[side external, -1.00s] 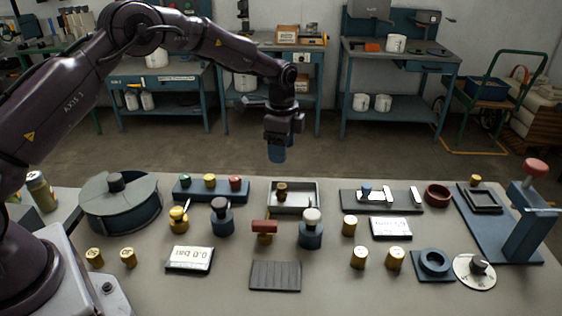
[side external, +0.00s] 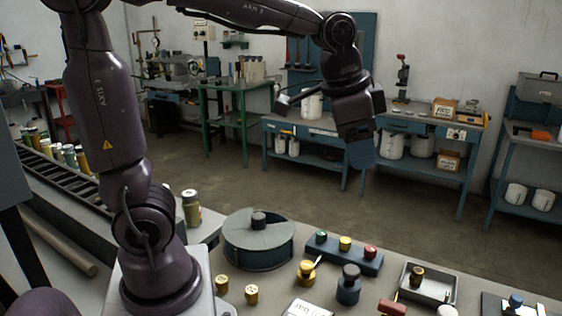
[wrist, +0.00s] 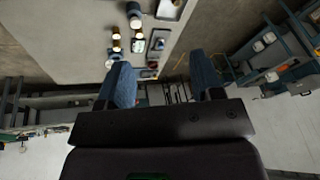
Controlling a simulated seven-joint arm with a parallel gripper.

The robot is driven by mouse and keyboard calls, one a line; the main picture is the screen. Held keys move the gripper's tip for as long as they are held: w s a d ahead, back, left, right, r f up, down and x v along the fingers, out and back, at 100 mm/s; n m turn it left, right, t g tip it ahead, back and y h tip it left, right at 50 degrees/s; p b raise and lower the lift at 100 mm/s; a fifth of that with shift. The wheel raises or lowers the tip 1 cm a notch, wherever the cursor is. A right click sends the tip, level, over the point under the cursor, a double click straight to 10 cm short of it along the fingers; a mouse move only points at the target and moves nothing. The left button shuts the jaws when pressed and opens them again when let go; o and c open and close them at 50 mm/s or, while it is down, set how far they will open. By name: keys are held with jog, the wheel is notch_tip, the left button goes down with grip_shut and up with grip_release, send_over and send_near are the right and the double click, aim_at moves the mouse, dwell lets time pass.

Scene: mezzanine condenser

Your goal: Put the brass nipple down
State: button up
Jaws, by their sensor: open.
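A small dark brass fitting (side external: 417,276) stands upright in the shallow grey metal tray (side external: 434,290) on the bench. It may be the brass nipple; other brass-coloured pieces are in view, so I cannot be certain. My gripper (side external: 362,158) hangs in the air well above the bench and apart from the tray, with blue fingers pointing down. In the wrist view my gripper (wrist: 161,60) shows its two blue fingers spread wide with nothing between them. The right part of the bench is cut off in the side view.
Two short brass cylinders (side external: 236,289) stand at the front left of the bench. A round lidded drum (side external: 258,250) and a blue block with green, yellow and red knobs (side external: 345,256) stand behind. Blue workbenches (side external: 310,132) line the wall. The air around my gripper is clear.

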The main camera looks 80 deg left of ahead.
jog(key=s+f+n+t, duration=0.1)
jog(key=s+n, duration=0.3)
jog(key=s, duration=0.8)
jog(key=shift+s+d+f+t, duration=0.25)
jog(key=shift+f+t, duration=0.1)
jog(key=shift+t, duration=0.05)
